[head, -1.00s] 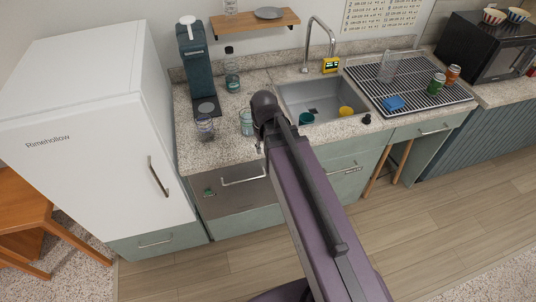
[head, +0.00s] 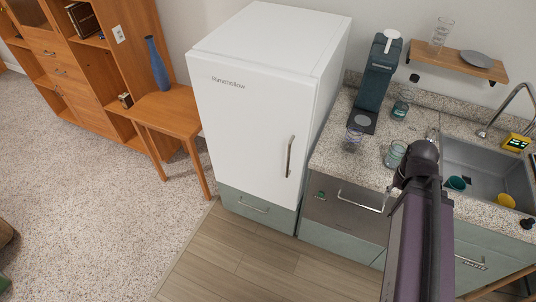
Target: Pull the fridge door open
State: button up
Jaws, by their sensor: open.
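The white fridge (head: 245,130) stands left of the counter in the head view, with its front facing me. Its door is shut, flush with the body. A dark upright bar handle (head: 290,157) is on the right side of the door. My arm rises at the right of the view, in front of the counter, to the right of the handle and well apart from it. My gripper does not show; only the arm's links and a dark rounded joint are seen.
A teal drawer (head: 252,205) sits below the fridge. A wooden side table (head: 170,112) with a blue vase (head: 157,62) stands to its left. The counter (head: 345,165) at right holds glasses, a teal dispenser (head: 378,75) and a sink (head: 488,165). The floor before the fridge is clear.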

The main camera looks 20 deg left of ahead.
aim_at(256, 119)
jog(key=u, duration=1.25)
